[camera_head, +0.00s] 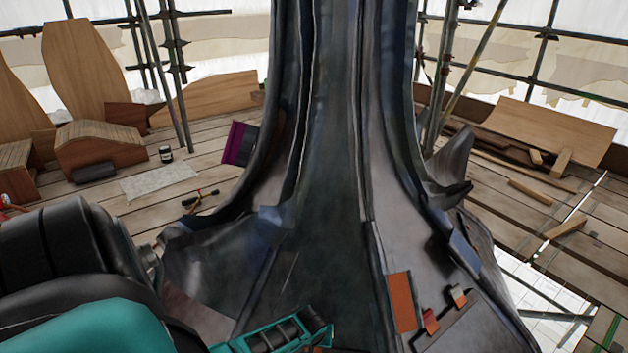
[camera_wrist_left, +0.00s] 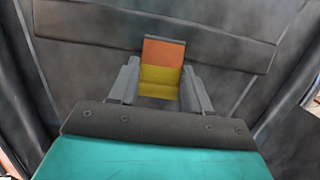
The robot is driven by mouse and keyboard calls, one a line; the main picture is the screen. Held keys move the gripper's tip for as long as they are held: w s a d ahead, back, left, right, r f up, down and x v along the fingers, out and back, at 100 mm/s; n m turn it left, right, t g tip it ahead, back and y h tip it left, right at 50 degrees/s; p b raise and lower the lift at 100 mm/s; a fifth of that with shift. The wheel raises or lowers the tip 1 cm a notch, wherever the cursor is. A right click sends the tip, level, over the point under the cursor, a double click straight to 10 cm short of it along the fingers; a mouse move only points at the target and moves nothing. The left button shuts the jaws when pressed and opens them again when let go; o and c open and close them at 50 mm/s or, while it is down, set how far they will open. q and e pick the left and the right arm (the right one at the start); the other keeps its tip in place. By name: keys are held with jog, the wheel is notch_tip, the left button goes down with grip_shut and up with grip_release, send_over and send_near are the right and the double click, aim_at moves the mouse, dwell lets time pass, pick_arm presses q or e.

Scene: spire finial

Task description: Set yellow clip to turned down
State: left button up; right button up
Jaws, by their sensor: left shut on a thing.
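The yellow clip (camera_wrist_left: 160,80) shows in the left wrist view as a small flap with a yellow lower part and an orange upper part (camera_wrist_left: 163,52). It sits in front of a dark strip (camera_wrist_left: 220,42) on the grey metal surface. My left gripper (camera_wrist_left: 160,88) has its two grey fingers on either side of the clip and is shut on it. In the head view my teal left wrist (camera_head: 275,335) is at the bottom edge, and the clip cannot be made out there. My right gripper is in neither view.
The dark spire (camera_head: 340,150) fills the middle. Right of my left wrist are an orange plate (camera_head: 402,302) and two small red-orange clips, one lower (camera_head: 430,320), one higher (camera_head: 458,296). Scaffold poles (camera_head: 440,75) and a plank deck (camera_head: 570,200) surround it.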

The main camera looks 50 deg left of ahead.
pick_arm(q)
jog(key=shift+w+a, duration=0.1)
jog(key=shift+w+a+f+g+h+p, duration=0.15)
jog(key=shift+g+h+p, duration=0.2)
jog(key=shift+g+h, duration=0.2)
jog(key=o, duration=1.1)
jog(key=shift+c, duration=0.2)
